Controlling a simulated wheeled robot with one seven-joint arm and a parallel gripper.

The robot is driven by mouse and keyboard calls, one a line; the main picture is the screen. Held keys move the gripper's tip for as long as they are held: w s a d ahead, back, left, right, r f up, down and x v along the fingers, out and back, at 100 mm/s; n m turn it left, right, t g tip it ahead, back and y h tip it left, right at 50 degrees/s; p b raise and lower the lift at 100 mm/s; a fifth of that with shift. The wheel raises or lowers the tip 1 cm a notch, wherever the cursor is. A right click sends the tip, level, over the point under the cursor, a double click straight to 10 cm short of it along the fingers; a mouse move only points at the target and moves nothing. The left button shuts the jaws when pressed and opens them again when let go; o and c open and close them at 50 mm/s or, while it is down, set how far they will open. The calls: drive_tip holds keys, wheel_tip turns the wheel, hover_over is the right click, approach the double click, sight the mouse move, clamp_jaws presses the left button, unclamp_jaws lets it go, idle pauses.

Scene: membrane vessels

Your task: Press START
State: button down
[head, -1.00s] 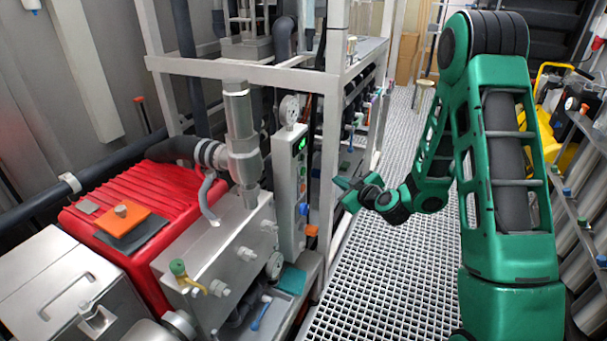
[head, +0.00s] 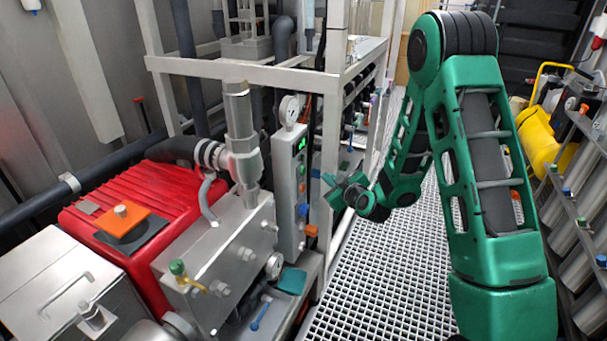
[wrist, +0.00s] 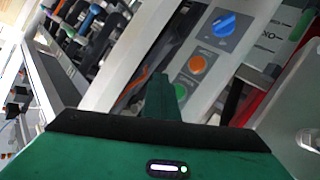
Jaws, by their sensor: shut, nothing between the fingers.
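The narrow grey control panel (head: 288,190) stands left of my gripper (head: 328,189) in the head view. In the wrist view the panel's face carries a green button (wrist: 181,92), an orange button (wrist: 197,64) above it and a blue rotary knob (wrist: 223,25) at the top. The small labels are too blurred to read, so I cannot tell START by its lettering. My gripper is shut and empty. Its green fingers (wrist: 160,94) point at the panel, just left of the green button in the wrist view. I see no contact with a button.
A steel pump block (head: 215,260) and a red ribbed motor (head: 130,210) stand left of the panel. A white frame (head: 330,130) rises behind it. The grated walkway (head: 385,290) is clear. Yellow equipment (head: 540,140) stands at the right.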

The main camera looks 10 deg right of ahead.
drive_tip(key=shift+w+a, duration=0.7)
drive_tip(key=shift+a, duration=0.25)
drive_tip(key=shift+w+a, duration=0.65)
drive_tip(key=shift+a, duration=0.3)
drive_tip(key=shift+a, duration=0.1)
idle(0.7)
drive_tip(key=shift+w+a, duration=0.2)
drive_tip(key=shift+a, duration=0.05)
drive_tip(key=shift+w+a, duration=0.25)
drive_tip(key=shift+a, duration=0.1)
idle(1.0)
drive_tip(key=shift+d, duration=0.1)
drive_tip(key=shift+s+d, duration=0.5)
drive_tip(key=shift+d, duration=0.05)
drive_tip(key=shift+s+d+r, duration=0.1)
drive_tip(key=shift+s+d, duration=0.65)
drive_tip(key=shift+d, duration=0.3)
drive_tip(key=shift+s+d, duration=0.7)
drive_tip(key=shift+d, duration=0.3)
